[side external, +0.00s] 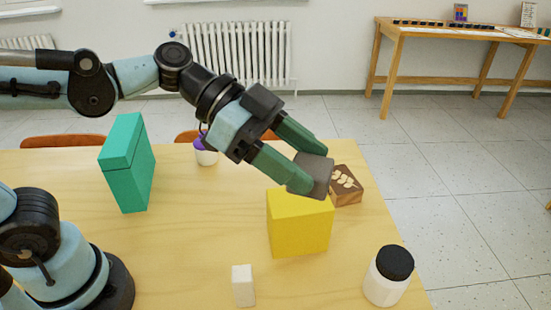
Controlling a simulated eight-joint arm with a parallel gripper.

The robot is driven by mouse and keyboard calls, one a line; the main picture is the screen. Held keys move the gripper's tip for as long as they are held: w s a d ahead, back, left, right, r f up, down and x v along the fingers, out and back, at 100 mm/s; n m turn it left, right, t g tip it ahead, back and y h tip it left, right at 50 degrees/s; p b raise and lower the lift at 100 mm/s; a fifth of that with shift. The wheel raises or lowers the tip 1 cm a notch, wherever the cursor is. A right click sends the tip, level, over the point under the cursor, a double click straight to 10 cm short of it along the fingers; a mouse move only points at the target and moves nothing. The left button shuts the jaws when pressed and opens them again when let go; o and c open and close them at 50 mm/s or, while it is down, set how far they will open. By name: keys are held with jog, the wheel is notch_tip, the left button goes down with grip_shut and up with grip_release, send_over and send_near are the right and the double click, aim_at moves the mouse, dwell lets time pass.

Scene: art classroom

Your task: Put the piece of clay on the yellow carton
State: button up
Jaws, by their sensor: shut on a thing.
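A grey-brown block, which looks like the piece of clay (318,176), is held between the green fingers of my gripper (311,169). My gripper is shut on it and reaches down from the upper left. The yellow carton (299,226) stands upright on the table below. The clay overlaps the carton's top right part in the side view. I cannot tell whether the clay touches the carton's top.
A brown box with pale shapes (347,187) stands just behind the carton. A tall teal box (127,165), a purple-topped white container (206,152), a small white block (243,286) and a black-lidded white jar (388,277) stand on the wooden table (185,235). The table's left middle is clear.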

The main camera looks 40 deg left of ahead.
jog(key=s+d, duration=0.1)
jog(key=s, duration=0.3)
send_over(291, 197)
notch_tip(291, 197, down, 6)
jog(key=shift+f, duration=2.3)
jog(key=shift+f, duration=0.15)
jog(key=o, duration=1.1)
jog(key=shift+o, duration=0.2)
